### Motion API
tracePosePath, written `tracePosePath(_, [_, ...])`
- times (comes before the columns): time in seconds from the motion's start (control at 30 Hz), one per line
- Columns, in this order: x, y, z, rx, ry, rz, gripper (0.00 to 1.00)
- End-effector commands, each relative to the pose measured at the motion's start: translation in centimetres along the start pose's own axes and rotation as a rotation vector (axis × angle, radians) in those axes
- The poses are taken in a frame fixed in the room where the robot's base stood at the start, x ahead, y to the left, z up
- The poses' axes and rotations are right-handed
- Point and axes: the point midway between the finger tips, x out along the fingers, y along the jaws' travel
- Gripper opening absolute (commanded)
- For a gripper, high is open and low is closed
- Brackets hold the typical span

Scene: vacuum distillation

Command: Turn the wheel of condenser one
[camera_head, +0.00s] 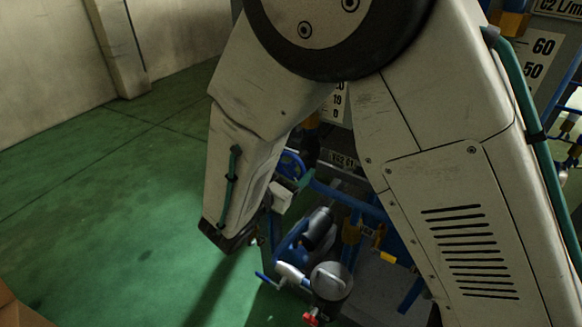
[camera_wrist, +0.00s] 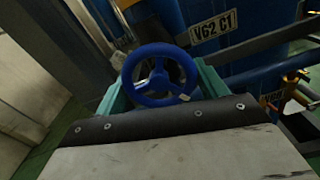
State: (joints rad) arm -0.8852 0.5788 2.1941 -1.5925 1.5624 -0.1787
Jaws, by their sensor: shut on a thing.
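The blue handwheel (camera_wrist: 146,100) with three spokes sits in the middle of the wrist view. My gripper (camera_wrist: 160,78) has a teal finger on each side of the wheel and is shut on its rim. The lower edge of the wheel is partly covered by the dark edge of my gripper's body. In the head view a small part of the blue wheel (camera_head: 291,163) shows between my arm links; my gripper's fingers are mostly hidden there.
A plate marked "V62 C1" (camera_wrist: 214,29) is on the blue equipment behind the wheel. Blue pipes and yellow fittings (camera_wrist: 292,92) stand to the right. In the head view a pump with a grey cylinder (camera_head: 331,281) stands below. Green floor (camera_head: 100,200) is clear at left.

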Motion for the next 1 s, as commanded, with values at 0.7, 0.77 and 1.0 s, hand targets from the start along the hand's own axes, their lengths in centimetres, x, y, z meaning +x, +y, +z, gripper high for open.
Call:
tracePosePath(0.7, [-2.2, 0.1, 0.0, -0.002, 0.000, 0.004, 0.94])
tracePosePath(0.77, [-3.3, 0.1, 0.0, -0.002, 0.000, 0.005, 0.94])
tracePosePath(1.0, [-6.9, 0.1, 0.0, -0.002, 0.000, 0.002, 0.94])
